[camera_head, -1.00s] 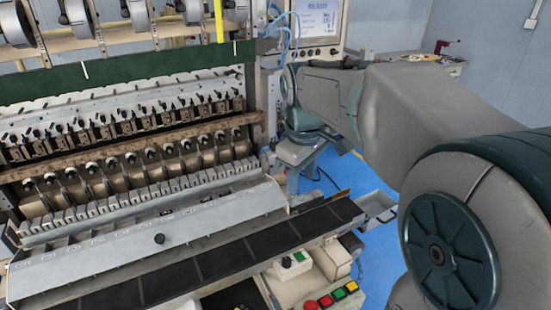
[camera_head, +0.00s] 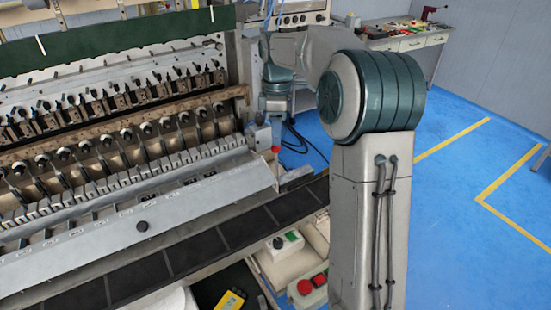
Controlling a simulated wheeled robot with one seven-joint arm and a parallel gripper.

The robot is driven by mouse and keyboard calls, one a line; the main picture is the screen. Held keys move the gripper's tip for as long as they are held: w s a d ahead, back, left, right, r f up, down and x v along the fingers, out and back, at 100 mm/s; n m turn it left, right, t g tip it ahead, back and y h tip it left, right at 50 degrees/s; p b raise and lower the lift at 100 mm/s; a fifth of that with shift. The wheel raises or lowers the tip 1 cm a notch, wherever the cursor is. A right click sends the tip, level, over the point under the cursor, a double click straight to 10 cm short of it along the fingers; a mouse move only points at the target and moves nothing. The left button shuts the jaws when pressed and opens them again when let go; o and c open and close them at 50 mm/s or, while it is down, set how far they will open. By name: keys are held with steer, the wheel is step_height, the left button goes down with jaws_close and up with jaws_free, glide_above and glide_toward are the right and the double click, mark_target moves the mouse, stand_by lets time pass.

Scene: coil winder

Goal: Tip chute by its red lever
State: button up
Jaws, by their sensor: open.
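The chute (camera_head: 185,213) is a long, pale metal tray sloping along the front of the winder, with a round black knob (camera_head: 142,226) on its face. The red lever's knob (camera_head: 276,149) shows small beside the chute's right end. My gripper (camera_head: 275,132) is at the end of my arm, pointing down, just above the red knob. It is open and small in the picture, and its fingers are hard to make out. I cannot tell whether it touches the knob. The lever's lower part is not clearly seen.
A dark conveyor belt (camera_head: 195,253) runs in front of the chute. A green-button box (camera_head: 285,243) and a red-button box (camera_head: 309,289) stand nearer. A yellow device (camera_head: 231,300) lies below. A workbench (camera_head: 405,38) stands at the back. Blue floor (camera_head: 450,200) to the right is clear.

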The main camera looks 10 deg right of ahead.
mark_target(277, 169)
steer(key=f, duration=0.9)
steer(key=shift+s+a+f+p, duration=0.15)
steer(key=shift+s+p, duration=0.25)
jaws_close()
